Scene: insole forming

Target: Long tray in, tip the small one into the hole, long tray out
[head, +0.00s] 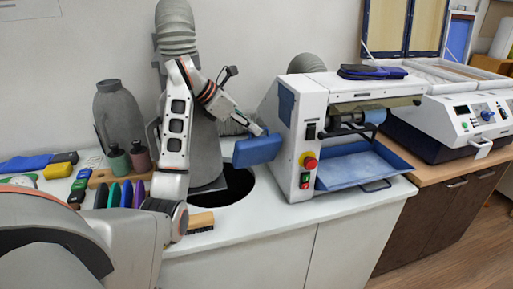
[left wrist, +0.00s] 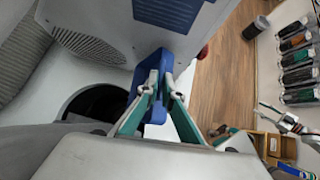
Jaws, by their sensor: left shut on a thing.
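The small blue tray (head: 257,151) is held up beside the white machine, above the counter and near the right edge of the round dark hole (head: 238,186). Its broad face is towards the head camera and its inside is hidden, so I cannot tell its contents. My left gripper (head: 261,132) is shut on its upper edge. In the left wrist view the fingers pinch the small tray (left wrist: 182,122), with the hole (left wrist: 98,103) to the left. The long blue tray (head: 362,170) sits in the front of the machine, under its rollers.
The white machine (head: 296,118) stands close right of the small tray. A wooden brush (head: 201,222) lies at the hole's front edge. A large grey duct (head: 203,150) rises behind the hole. Bottles (head: 120,160) and coloured tools stand at the left.

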